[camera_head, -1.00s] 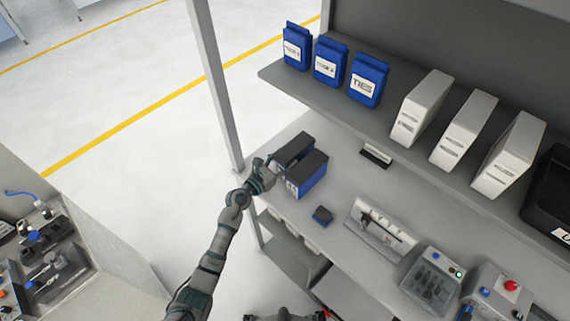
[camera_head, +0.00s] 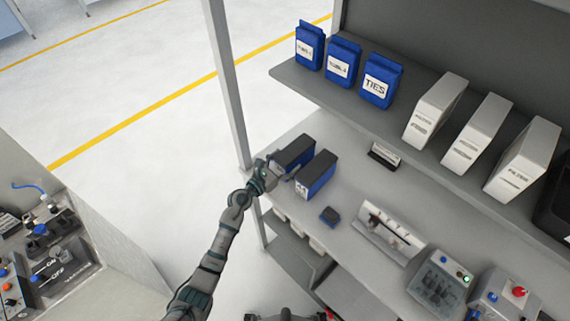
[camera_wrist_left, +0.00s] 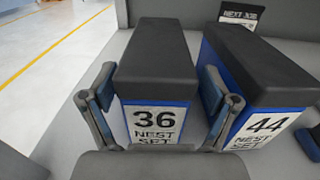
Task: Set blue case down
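A blue case (camera_head: 294,157) with a dark top stands upright at the left end of the workbench. In the left wrist view its label reads "36 NEST SET" (camera_wrist_left: 155,122). My left gripper (camera_head: 268,176) is at the near end of this case. In the left wrist view its two fingers (camera_wrist_left: 158,103) stand on either side of the case, with narrow gaps between them and its sides, so it looks open. A second blue case (camera_head: 316,175), labelled 44, stands just to the right, close to the right finger.
Blue packs (camera_head: 343,62) and white boxes (camera_head: 477,134) stand on the shelf above. A small blue item (camera_head: 329,215), a tilted holder (camera_head: 388,235) and a control box (camera_head: 440,280) lie further right on the bench (camera_head: 350,185). A post (camera_head: 228,85) rises behind the gripper.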

